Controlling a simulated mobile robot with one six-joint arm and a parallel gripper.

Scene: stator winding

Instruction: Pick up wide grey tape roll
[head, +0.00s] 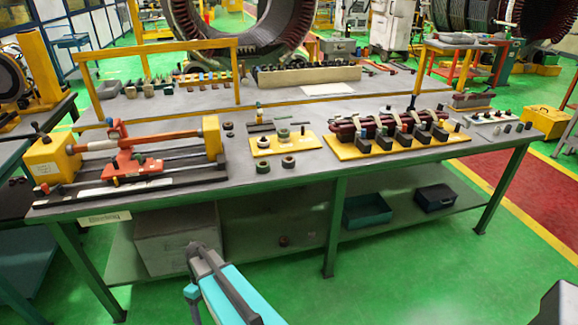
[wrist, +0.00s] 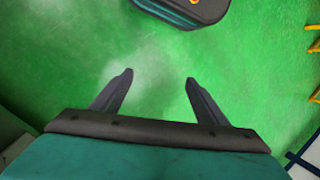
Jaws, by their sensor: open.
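Several small tape rolls sit on the grey workbench (head: 335,185) in the head view. A pale-topped roll (head: 283,133) and another roll (head: 263,142) are on a yellow plate (head: 300,146). A dark roll (head: 262,166) and a greyish-brown roll (head: 288,161) lie on the bare bench in front of it. They are too small to tell surely which is the wide grey one. My gripper (wrist: 159,77) is open and empty in the wrist view, with green floor beyond its fingers. No tape roll shows in the wrist view.
An orange and yellow winding fixture (head: 130,160) stands left of the rolls. A yellow board (head: 390,143) with a dark red coil stands right. Bare bench lies in front of the rolls. A lower shelf holds a grey box (head: 180,238) and a teal bin (head: 367,211).

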